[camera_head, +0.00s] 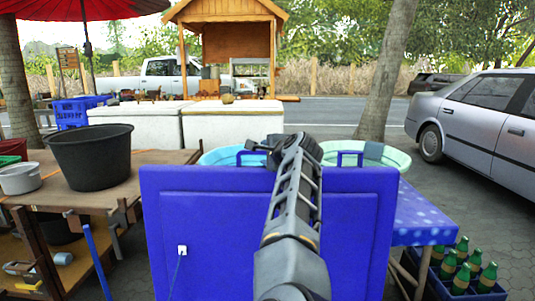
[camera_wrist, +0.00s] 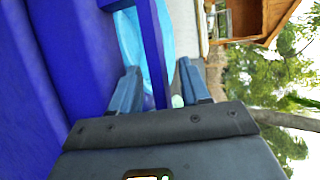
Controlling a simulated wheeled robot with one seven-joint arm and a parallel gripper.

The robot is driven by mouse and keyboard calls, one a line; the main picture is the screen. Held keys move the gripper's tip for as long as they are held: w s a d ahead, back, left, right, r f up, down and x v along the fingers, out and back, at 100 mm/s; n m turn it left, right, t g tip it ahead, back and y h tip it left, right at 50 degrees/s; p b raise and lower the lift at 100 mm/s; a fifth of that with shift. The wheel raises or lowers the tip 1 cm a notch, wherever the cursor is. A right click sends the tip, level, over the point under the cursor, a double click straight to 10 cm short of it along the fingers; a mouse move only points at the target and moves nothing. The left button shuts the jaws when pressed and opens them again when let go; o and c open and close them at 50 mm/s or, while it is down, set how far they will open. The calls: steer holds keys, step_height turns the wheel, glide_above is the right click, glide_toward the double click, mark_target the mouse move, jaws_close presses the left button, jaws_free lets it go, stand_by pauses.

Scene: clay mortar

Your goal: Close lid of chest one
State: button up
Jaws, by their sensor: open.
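A large blue chest lid (camera_head: 200,225) stands upright in front of me, its broad face towards me, and hides the chest body. A blue handle (camera_head: 350,155) sticks up from its top edge right of my arm. My gripper (camera_head: 262,147) is at the top edge, left of that handle, its fingers partly hidden by my wrist. In the wrist view the gripper (camera_wrist: 160,85) is open, and a blue bar (camera_wrist: 155,50) of the lid passes between its fingers. I cannot tell whether the fingers touch it. The lid also shows in the wrist view (camera_wrist: 60,50).
A wooden table (camera_head: 95,185) with a black tub (camera_head: 90,155) stands close on the left. A blue table (camera_head: 418,215) and a crate of green bottles (camera_head: 465,270) are on the right. Light-blue basins (camera_head: 222,155) and white chests (camera_head: 233,125) stand behind the lid.

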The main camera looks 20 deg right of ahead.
steer(key=shift+c, duration=0.3)
jaws_close()
stand_by(0.3)
